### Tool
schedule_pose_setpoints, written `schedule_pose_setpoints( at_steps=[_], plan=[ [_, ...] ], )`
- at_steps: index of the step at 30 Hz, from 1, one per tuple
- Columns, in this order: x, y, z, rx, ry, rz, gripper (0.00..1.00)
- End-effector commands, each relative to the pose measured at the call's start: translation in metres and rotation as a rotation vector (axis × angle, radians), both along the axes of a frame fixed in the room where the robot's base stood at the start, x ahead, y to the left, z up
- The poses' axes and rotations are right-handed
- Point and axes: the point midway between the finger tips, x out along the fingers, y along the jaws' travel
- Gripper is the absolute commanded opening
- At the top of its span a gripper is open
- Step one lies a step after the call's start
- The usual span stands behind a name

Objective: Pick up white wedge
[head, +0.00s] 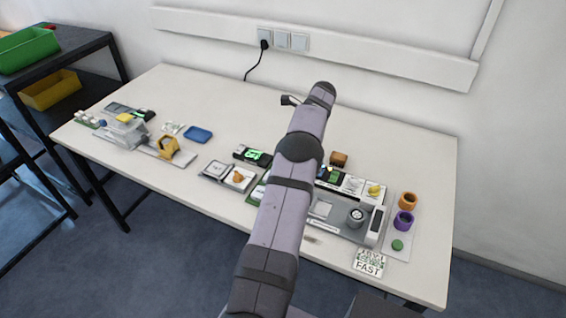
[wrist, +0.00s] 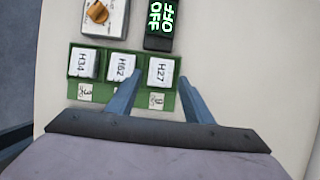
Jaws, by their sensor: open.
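Several white wedge-like blocks stand in a row on a green tray (wrist: 75,103) in the wrist view. They are labelled H34 (wrist: 84,64), H62 (wrist: 121,66) and H27 (wrist: 161,71). My gripper (wrist: 159,80) is open, with its blue-grey fingertips at either side of H27. The left fingertip overlaps the edge of H62 in the picture. I cannot tell how high the fingers are above the blocks. In the head view my arm hides most of this tray (head: 256,192).
A black device with green digits (wrist: 160,25) and a box with an orange knob (wrist: 98,13) are beyond the tray. Boxes, cups and a FAST card (head: 369,262) are at the table's right. The table's back (head: 400,140) is clear.

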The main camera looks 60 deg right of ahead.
Motion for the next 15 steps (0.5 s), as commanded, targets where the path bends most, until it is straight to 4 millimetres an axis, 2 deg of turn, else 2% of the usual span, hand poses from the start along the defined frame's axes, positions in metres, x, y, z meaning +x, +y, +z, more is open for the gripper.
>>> schedule_pose_setpoints(
  at_steps=[7, 15],
  plan=[
    [0.003, 0.0, -0.007, 0.001, 0.0, 0.003, 0.47],
    [0.011, -0.002, -0.037, 0.0, 0.0, 0.003, 0.47]
  ],
)
